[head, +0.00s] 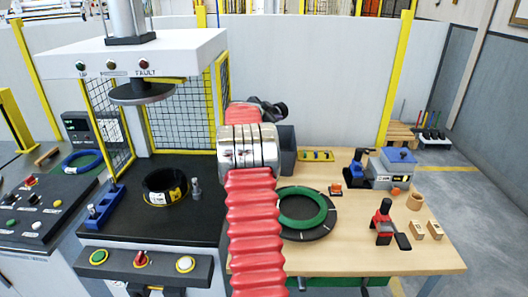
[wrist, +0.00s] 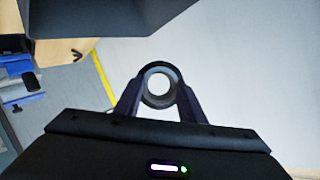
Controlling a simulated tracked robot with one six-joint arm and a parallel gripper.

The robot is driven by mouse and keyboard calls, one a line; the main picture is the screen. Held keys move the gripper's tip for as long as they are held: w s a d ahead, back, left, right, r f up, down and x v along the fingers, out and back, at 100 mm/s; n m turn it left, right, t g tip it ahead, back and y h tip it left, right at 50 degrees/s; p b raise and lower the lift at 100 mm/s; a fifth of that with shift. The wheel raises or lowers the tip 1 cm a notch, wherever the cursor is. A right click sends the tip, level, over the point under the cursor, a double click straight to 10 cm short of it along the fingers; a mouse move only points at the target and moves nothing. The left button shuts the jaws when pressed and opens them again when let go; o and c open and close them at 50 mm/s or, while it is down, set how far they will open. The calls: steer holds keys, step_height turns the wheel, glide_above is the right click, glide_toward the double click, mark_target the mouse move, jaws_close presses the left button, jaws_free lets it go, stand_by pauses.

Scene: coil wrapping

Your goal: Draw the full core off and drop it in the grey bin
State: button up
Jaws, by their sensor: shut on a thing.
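In the wrist view my gripper (wrist: 160,92) is shut on a dark ring-shaped core (wrist: 160,67), seen end-on with pale light through its hole. The core sits between the two fingers, clear of any surface in that view. In the head view my gripper (head: 270,108) shows small and dark beyond my red arm, and the core cannot be told apart from it. A dark grey box-like thing (head: 287,152), perhaps the grey bin, stands just right of my arm on the bench, partly hidden. Its inside is not visible.
A wrapping machine (head: 150,55) with a black coil (head: 166,188) stands left. The wooden bench (head: 420,255) holds a green ring (head: 318,222) on a dark disc, a red-handled tool (head: 384,222) and a blue-grey device (head: 392,168).

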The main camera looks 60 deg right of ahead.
steer(key=shift+w+a, duration=0.1)
steer(key=shift+w, duration=0.45)
steer(key=shift+s, duration=0.15)
steer(key=shift+f, duration=3)
steer(key=o, duration=1.2)
steer(key=shift+o, duration=0.2)
steer(key=v, duration=0.7)
steer(key=shift+a, duration=0.2)
